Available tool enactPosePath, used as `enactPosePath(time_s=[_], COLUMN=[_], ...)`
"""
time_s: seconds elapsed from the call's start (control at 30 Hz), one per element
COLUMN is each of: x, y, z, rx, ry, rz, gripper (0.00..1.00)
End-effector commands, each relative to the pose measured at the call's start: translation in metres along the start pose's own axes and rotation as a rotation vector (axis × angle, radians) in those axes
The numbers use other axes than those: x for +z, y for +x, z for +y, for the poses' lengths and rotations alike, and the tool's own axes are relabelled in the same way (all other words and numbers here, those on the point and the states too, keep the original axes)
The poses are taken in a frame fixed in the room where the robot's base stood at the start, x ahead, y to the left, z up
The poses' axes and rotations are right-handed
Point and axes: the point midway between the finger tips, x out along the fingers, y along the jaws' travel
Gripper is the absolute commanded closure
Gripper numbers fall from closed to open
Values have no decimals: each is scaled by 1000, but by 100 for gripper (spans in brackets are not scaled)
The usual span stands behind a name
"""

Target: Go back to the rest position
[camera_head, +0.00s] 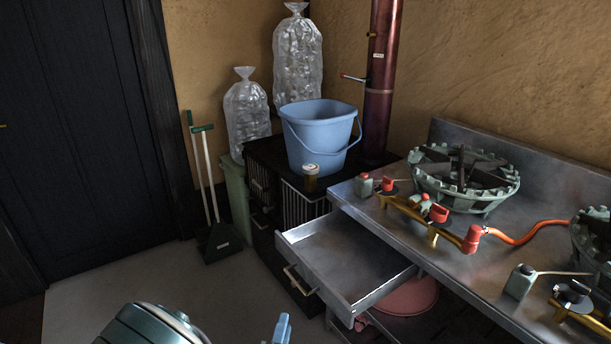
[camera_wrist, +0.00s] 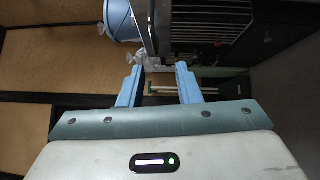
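My gripper (camera_wrist: 158,84) shows in the wrist view with its two light blue fingers apart and nothing between them. In the head view only a blue tip of my gripper (camera_head: 282,328) and part of my arm show at the bottom edge. The gripper is in front of the open metal drawer (camera_head: 345,258) and apart from its handle (camera_head: 299,281). The drawer is pulled out under the steel stove counter and looks empty.
A gas burner (camera_head: 464,180) sits on the counter (camera_head: 400,222). A dustpan (camera_head: 219,243) stands by the dark door (camera_head: 85,130). The floor at left (camera_head: 120,277) is clear.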

Motion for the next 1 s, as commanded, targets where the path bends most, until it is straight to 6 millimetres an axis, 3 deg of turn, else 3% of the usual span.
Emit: enactPosePath(time_s=[0.2, 0.37, 0.47, 0.77, 1.0], x=[8, 9, 12, 47, 111], y=[37, 53, 60, 60, 35], z=[21, 45, 69, 169, 255], rx=[-326, -572, -706, -1045, -1213], ry=[352, 630, 787, 1134, 1254], rz=[-66, -109, -134, -231, -393], gripper=[69, 69, 69, 69, 69])
